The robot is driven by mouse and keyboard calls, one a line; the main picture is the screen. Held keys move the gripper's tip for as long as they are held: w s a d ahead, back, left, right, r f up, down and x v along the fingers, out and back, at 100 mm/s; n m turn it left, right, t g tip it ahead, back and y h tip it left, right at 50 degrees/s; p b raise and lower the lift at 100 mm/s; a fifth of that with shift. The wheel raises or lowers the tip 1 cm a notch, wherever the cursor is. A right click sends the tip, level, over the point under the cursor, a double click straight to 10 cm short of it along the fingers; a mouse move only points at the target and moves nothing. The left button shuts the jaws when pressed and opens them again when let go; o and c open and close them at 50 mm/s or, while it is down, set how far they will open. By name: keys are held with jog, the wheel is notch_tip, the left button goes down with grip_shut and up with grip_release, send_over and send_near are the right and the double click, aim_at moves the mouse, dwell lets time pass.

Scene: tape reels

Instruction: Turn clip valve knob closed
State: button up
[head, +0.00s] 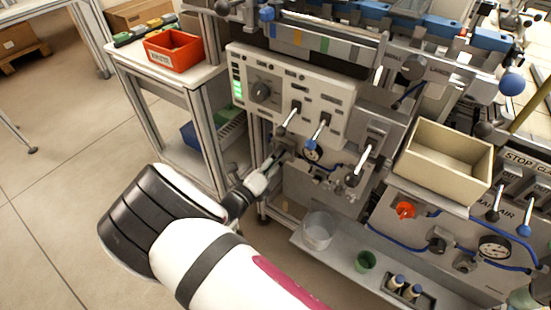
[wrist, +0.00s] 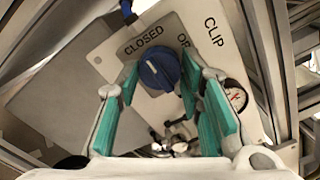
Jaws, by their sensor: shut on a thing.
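The blue clip valve knob (wrist: 158,70) is in the wrist view, on a pale plate (wrist: 203,62) marked CLIP, with CLOSED at its upper left and a partly covered OP label at its right. My gripper (wrist: 160,80) has its teal-padded fingers on either side of the knob and is shut on it. In the head view my gripper (head: 272,165) reaches the lower left of the machine front, and the knob cannot be made out there. I cannot tell exactly which label the knob points to.
A gauge (wrist: 234,94) sits right of the fingers in the wrist view. Levers (head: 322,130) stick out above my gripper in the head view. A clear beaker (head: 318,232) and a green cup (head: 365,261) stand on a low shelf.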

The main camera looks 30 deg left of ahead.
jog(key=shift+s+f, duration=0.1)
jog(key=shift+s, duration=0.05)
jog(key=o, duration=1.2)
jog(key=shift+c, duration=0.2)
jog(key=s, duration=0.7)
jog(key=shift+s+a, duration=0.2)
jog(key=shift+a, duration=0.1)
